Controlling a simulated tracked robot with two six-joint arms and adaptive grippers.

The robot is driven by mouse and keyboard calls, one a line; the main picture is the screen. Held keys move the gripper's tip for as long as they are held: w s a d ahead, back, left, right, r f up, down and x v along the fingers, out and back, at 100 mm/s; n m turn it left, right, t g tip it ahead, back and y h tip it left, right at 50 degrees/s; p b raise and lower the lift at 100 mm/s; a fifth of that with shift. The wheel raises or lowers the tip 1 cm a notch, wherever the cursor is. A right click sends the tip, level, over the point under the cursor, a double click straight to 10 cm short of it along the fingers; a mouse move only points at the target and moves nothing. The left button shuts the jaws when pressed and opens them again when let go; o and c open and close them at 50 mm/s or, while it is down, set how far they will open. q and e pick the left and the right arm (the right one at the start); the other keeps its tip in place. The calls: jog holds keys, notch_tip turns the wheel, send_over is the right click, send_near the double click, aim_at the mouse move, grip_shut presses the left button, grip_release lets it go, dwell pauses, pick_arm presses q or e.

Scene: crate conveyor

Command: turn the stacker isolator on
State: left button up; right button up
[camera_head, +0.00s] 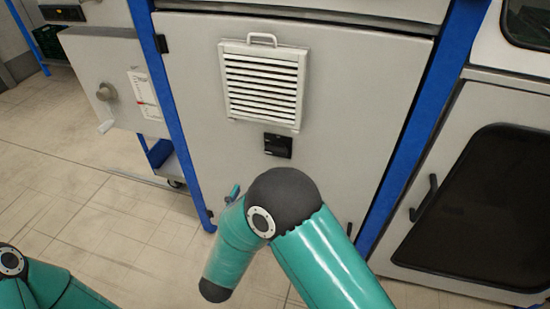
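A grey box (117,78) at the upper left carries a round grey knob (105,91) and a white label with red marks (143,92). It may hold the isolator, but no readable name shows. A small light lever or latch (106,127) sits at its lower edge. The knob's position cannot be read. My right arm comes in from the lower right and bends in front of the large cabinet; its gripper does not show. My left arm shows only at the lower left corner, and its gripper is out of the picture.
The large grey cabinet (360,110) has a louvred vent (262,85) and a small black latch (278,146). Blue posts (425,110) frame it. A dark-windowed door with a black handle (424,197) stands at right. Tiled floor (110,215) is free.

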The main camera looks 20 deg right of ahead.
aim_at(278, 155)
jog(key=x, duration=1.5)
jog(key=shift+w+d, duration=0.2)
jog(key=shift+d, duration=0.15)
jog(key=shift+c, duration=0.2)
jog(key=c, duration=1)
jog(key=shift+d, duration=0.1)
jog(key=shift+c, duration=0.5)
jog(key=shift+f+m+b, duration=0.25)
jog(key=shift+m+b, duration=0.45)
jog(key=shift+b, duration=0.4)
jog(key=shift+s+d+f+m+b, duration=0.1)
jog(key=shift+m+b, duration=4.05)
jog(key=shift+b, duration=1.35)
jog(key=shift+s+d+f+m+b, duration=0.1)
jog(key=shift+m+b, duration=4.05)
jog(key=shift+b, duration=1.3)
